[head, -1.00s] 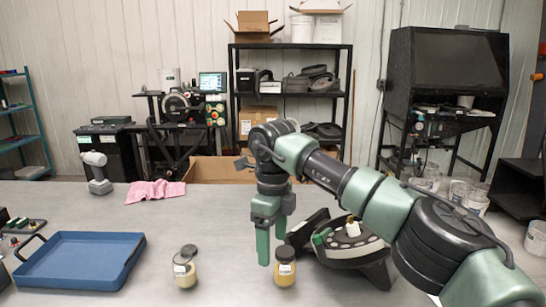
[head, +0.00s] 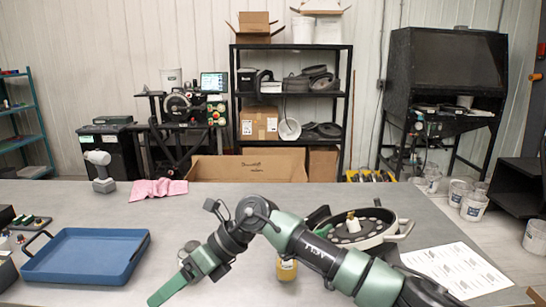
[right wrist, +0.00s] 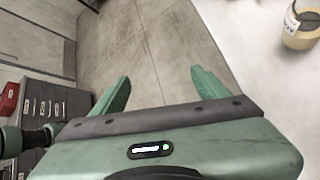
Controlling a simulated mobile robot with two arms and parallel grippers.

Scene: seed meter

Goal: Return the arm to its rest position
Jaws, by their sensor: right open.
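My right arm comes in from the right and crosses the front of the table (head: 330,190) in the head view. Its gripper (head: 160,294) points down-left near the bottom edge. In the right wrist view the gripper (right wrist: 160,77) has its two green fingers wide apart with nothing between them. Only grey floor shows beyond the fingers. My left gripper is not in view.
The round seed meter (head: 390,234) lies to the right, beside paper sheets (head: 458,268). A blue tray (head: 85,257) is at left.

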